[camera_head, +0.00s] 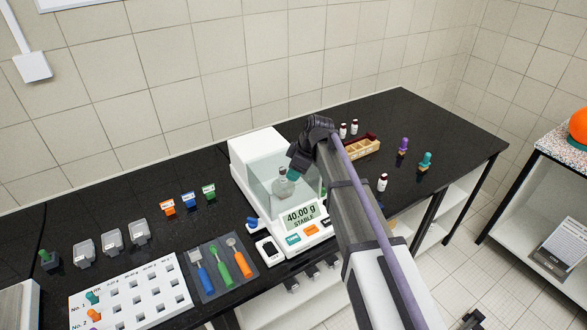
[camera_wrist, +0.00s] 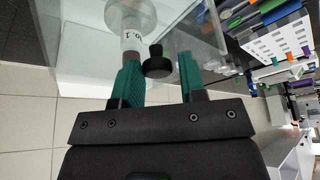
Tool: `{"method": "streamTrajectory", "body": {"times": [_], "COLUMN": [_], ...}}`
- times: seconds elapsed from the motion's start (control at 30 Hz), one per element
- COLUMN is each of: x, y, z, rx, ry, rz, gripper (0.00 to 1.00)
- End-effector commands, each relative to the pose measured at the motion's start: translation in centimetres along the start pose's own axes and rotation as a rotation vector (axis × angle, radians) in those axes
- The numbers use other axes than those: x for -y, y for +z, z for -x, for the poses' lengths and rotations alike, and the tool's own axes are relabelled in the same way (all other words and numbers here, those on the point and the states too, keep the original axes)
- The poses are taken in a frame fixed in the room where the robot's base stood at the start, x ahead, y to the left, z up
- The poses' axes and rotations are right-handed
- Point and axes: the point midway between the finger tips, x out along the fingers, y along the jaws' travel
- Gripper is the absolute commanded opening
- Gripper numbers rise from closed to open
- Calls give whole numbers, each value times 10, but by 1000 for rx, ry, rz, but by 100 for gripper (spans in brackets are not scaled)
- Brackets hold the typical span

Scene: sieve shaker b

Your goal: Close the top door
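The balance (camera_head: 250,147) stands mid-table, a white unit with a clear glass draft shield (camera_head: 262,180). How far its top door is open cannot be told, as my arm hides part of the top. A black round knob (camera_wrist: 154,68) lies between the fingertips, with a small gap visible at the right finger. Contact at the left finger is unclear.
The balance display (camera_head: 299,217) reads 40.00 g, STABLE. A tray of coloured tools (camera_head: 207,287) and a white perforated rack (camera_head: 150,305) lie to the left. A wooden box (camera_head: 362,147), small vials (camera_head: 382,182) and stoppered bottles (camera_head: 425,162) stand to the right.

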Motion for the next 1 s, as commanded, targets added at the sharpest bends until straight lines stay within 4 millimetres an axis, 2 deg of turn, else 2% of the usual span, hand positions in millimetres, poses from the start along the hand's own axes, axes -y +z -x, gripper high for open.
{"method": "streamTrajectory", "body": {"times": [0.03,0.2,0.43,0.53,0.67,0.9,1.0], "x": [1,0,-1,-1,0,0,0], "y": [1,0,-1,-2,-4,-5,-3], "z": [0,0,1,9,33,94,108], "rx": [0,-1,-2,-2,-2,-1,-1], "ry": [-1,1,2,2,3,2,1], "rz": [0,0,0,-1,-2,-2,-2], "gripper": [40,57,57,57,57,57,57]}}
